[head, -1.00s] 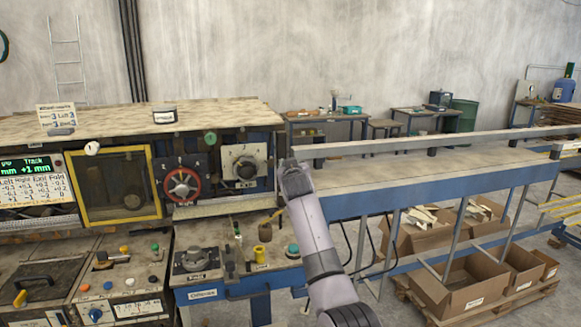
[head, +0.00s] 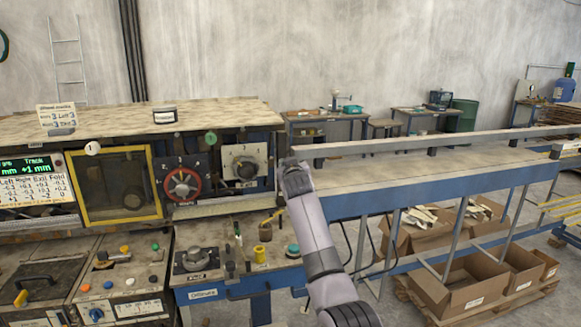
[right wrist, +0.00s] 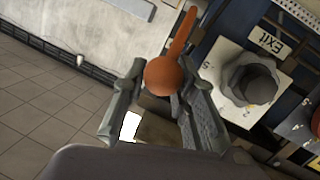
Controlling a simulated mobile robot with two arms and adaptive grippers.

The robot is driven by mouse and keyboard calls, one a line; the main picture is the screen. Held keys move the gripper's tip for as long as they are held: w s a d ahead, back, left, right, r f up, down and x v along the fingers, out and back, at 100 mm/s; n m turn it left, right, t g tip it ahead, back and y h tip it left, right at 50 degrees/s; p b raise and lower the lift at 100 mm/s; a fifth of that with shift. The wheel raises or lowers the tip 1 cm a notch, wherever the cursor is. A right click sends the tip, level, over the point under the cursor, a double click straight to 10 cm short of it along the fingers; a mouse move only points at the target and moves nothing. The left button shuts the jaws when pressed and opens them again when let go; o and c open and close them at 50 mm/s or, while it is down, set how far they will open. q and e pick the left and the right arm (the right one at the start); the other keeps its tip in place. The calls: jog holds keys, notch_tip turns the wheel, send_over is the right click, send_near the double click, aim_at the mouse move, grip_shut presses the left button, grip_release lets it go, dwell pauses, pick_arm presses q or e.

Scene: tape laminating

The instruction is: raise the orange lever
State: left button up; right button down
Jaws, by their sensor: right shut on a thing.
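The orange lever (right wrist: 182,38) shows in the right wrist view as a thin arm ending in a round orange ball knob (right wrist: 168,77). My right gripper (right wrist: 165,88) has its two fingers on either side of the knob and is shut on it. In the head view my right gripper (head: 291,165) is at the right end of the machine, beside the grey dial (head: 245,168). The lever is hidden behind my gripper there. My left gripper is not in view.
The EXIT-labelled dial (right wrist: 256,82) is close to the right of the lever in the wrist view. A red handwheel (head: 182,185) is further left. A long blue-framed conveyor table (head: 430,178) extends right, with cardboard boxes (head: 466,297) below.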

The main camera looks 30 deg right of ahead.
jog(key=shift+f, duration=0.35)
jog(key=c, duration=1.8)
grip_release()
jog(key=o, duration=0.5)
jog(key=shift+d, duration=0.1)
jog(key=shift+c, duration=0.2)
jog(key=shift+o, duration=0.3)
jog(key=shift+r, duration=0.15)
jog(key=shift+s, duration=0.1)
jog(key=v, duration=1.2)
